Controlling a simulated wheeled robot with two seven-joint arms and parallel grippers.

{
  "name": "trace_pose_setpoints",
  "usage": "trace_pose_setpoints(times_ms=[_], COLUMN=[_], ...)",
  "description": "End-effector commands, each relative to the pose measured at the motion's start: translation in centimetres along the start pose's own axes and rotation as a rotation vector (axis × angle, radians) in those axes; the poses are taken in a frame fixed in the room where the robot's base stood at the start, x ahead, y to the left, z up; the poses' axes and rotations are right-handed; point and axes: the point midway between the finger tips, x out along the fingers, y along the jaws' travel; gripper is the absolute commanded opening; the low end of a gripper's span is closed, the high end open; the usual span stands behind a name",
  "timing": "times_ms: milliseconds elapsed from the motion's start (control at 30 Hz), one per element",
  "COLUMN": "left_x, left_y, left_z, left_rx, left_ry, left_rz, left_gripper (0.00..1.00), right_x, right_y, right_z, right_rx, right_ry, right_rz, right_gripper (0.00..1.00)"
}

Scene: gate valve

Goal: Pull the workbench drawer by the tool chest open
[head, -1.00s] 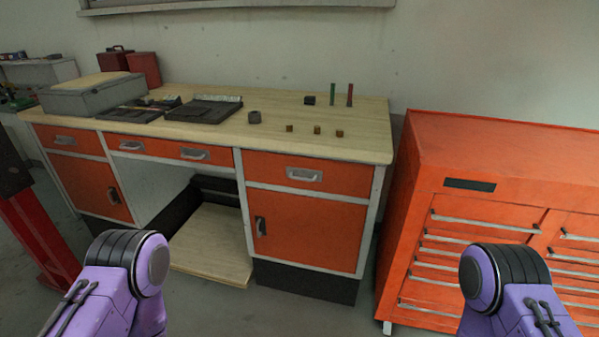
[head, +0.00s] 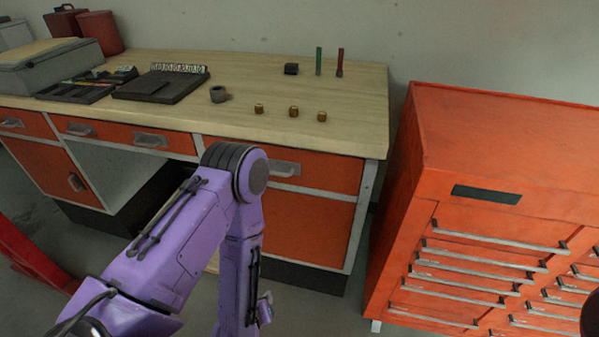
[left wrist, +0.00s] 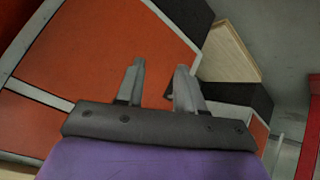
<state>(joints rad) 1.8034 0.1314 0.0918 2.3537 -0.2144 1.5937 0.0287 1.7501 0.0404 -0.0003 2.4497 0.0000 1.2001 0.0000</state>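The workbench drawer by the tool chest (head: 330,172) is an orange front under the right end of the bench top, and it looks closed. Its grey handle (head: 284,169) is partly hidden behind my left arm's purple elbow in the head view. My left forearm hangs down in front of the orange cabinet door below the drawer. In the left wrist view my left gripper (left wrist: 158,72) has two grey fingers apart with nothing between them. It faces orange cabinet fronts (left wrist: 100,45); no handle shows there. My right gripper is not in view.
The orange tool chest (head: 480,150) stands right of the bench, with a narrow gap between. The bench top (head: 340,125) holds a grey case, a dark tray, small brass pieces and two upright tools. A red stand (head: 35,262) is at lower left.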

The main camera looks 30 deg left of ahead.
Motion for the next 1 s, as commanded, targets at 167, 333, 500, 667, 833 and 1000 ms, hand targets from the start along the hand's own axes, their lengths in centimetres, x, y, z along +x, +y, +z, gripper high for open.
trace_pose_setpoints(times_ms=[167, 333, 500, 667, 833, 1000], left_x=[2.0, 0.1, -0.4, 1.2, 3.3, 4.7], left_y=[11.3, 14.2, 14.4, 14.6, 15.0, 15.3], left_z=[-11.5, -19.2, -21.9, -24.7, -27.8, -29.6], left_rx=[-0.575, -1.016, -1.159, -1.160, -1.156, -1.153], left_ry=[0.457, 0.705, 0.768, 0.775, 0.773, 0.769], left_rz=[0.423, 0.673, 0.743, 0.738, 0.737, 0.738], left_gripper=[0.37, 0.37, 0.37, 0.37, 0.37, 0.37], right_x=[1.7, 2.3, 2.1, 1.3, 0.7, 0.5], right_y=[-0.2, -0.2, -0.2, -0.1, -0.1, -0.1], right_z=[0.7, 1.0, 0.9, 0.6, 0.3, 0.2], right_rx=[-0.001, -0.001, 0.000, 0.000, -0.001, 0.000], right_ry=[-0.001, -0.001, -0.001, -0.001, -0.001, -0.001], right_rz=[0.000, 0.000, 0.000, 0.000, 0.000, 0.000], right_gripper=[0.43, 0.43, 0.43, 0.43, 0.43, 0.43])
